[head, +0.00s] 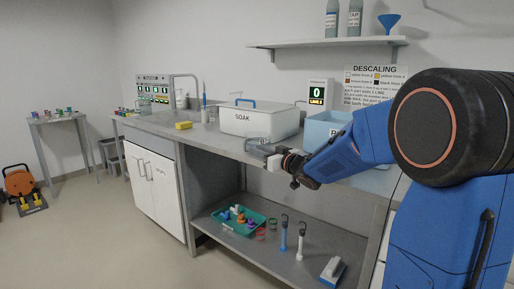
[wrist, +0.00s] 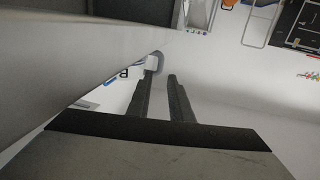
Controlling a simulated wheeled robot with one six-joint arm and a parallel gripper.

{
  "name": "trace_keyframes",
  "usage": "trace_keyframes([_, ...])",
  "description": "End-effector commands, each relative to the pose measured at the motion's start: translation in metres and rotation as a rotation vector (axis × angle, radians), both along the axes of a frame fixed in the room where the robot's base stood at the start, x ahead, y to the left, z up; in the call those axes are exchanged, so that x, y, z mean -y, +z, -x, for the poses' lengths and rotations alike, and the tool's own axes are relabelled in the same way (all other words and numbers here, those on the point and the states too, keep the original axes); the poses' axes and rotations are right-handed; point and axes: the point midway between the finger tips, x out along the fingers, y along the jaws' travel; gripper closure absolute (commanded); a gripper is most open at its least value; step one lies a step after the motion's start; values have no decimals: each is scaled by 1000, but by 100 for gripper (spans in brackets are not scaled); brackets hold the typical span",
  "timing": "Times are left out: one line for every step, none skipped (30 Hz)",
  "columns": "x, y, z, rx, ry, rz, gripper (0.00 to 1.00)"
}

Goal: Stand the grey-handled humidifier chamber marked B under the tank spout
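I cannot make out the chamber in the head view. A tall grey spout (head: 185,76) arches over the bench's left part; I cannot tell whether it is the tank's.
The SOAK tub (head: 262,124) and a blue tub (head: 322,130) stand on the bench. A yellow sponge (head: 184,125) lies near the left. The lower shelf holds a teal tray (head: 223,223), upright tools (head: 299,245) and a blue-white block (head: 333,270). Open floor lies left.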

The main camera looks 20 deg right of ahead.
Motion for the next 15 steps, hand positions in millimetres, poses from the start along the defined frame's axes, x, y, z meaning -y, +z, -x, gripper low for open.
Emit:
trace_keyframes([-5,-1,-8,-2,3,1,81])
trace_keyframes([-7,-1,-12,-1,2,0,81])
trace_keyframes([-8,0,-17,-1,1,0,81])
trace_keyframes([-10,-1,-21,-1,0,0,81])
trace_keyframes([-11,-1,-24,-1,0,0,81])
trace_keyframes([-13,-1,-27,-1,1,0,81])
trace_keyframes([-14,0,-29,0,1,1,81])
trace_keyframes([-15,0,-31,0,1,1,81])
trace_keyframes([-15,0,-32,0,1,1,81])
trace_keyframes([-16,0,-33,0,1,1,81])
trace_keyframes([-16,0,-34,0,0,1,81])
trace_keyframes([-16,0,-35,-1,0,0,81])
trace_keyframes([-17,0,-36,-1,0,0,81])
trace_keyframes([-18,0,-37,-1,0,0,81])
trace_keyframes([-19,1,-40,-1,0,0,81])
